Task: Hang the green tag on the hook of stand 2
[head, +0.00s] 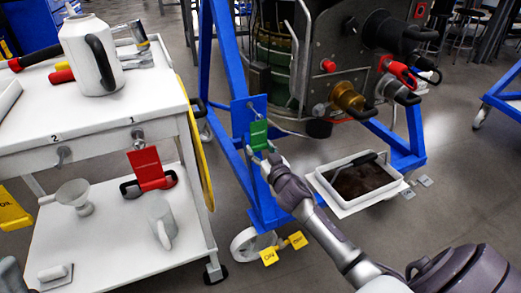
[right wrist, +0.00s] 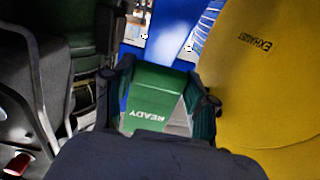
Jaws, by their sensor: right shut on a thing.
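The green tag (head: 258,134) is in my right gripper (head: 262,157), upright in front of a blue plate (head: 240,112) on the blue turbine stand (head: 233,60). In the right wrist view the tag (right wrist: 152,98) reads READY, upside down, between the two fingers. The blue plate (right wrist: 160,55) is just beyond it. A small metal hook shows at the plate near the tag's top; I cannot tell whether the tag touches it. No stand number is readable. My left gripper is not in view.
A white cart (head: 95,140) stands at the left, with pegs marked 1 and 2. A red tag (head: 146,165) hangs at peg 1; peg 2 (head: 62,156) is bare. A yellow EXHAUST panel (right wrist: 262,70) is close beside my right gripper.

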